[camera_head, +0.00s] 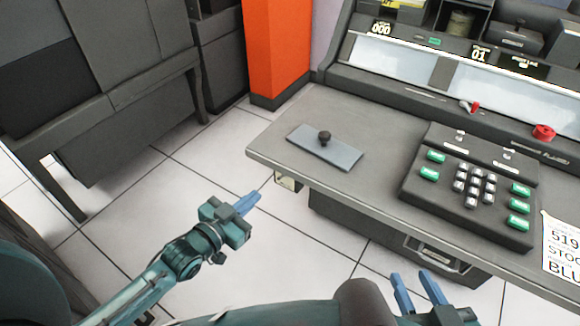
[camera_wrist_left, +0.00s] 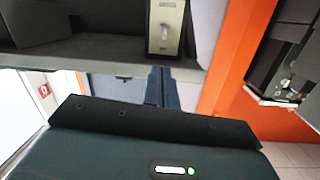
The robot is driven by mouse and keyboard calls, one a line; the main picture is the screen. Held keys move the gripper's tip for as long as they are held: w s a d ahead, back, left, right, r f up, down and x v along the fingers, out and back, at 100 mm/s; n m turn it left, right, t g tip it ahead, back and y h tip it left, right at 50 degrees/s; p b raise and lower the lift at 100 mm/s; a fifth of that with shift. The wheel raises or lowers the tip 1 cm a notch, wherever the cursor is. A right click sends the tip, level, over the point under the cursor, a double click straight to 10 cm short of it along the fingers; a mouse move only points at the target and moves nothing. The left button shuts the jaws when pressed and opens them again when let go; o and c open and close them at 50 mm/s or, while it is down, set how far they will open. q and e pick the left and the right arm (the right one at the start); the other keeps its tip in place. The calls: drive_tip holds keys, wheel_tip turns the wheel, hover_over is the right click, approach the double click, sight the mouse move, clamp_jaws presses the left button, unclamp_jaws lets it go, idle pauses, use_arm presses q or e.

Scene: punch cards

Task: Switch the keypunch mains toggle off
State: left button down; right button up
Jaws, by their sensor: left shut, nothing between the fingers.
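A small pale switch box (camera_head: 285,183) hangs under the front left edge of the keypunch desk. In the left wrist view it is a metal plate (camera_wrist_left: 166,40) with a short toggle lever (camera_wrist_left: 163,30) on it. I cannot tell which way the lever is set. My left gripper (camera_head: 250,202) is shut and empty, a little left of and below the box in the head view. In the left wrist view its fingers (camera_wrist_left: 162,80) point toward the plate and appear apart from it. My right gripper (camera_head: 420,284) is open and empty, in front of the desk.
The desk (camera_head: 300,115) carries a blue-grey plate (camera_head: 325,150) with a black knob, a keypad (camera_head: 470,185) with green keys, and a printed card (camera_head: 562,250). An orange pillar (camera_head: 276,50) stands behind. Open tiled floor (camera_head: 215,165) lies left of the desk.

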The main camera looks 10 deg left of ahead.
sight(281, 177)
use_arm(q)
drive_tip(key=shift+w+a+f, duration=0.1)
drive_tip(key=shift+a, duration=0.05)
use_arm(e)
drive_tip(key=shift+s+d, duration=0.15)
drive_tip(key=shift+s, duration=0.05)
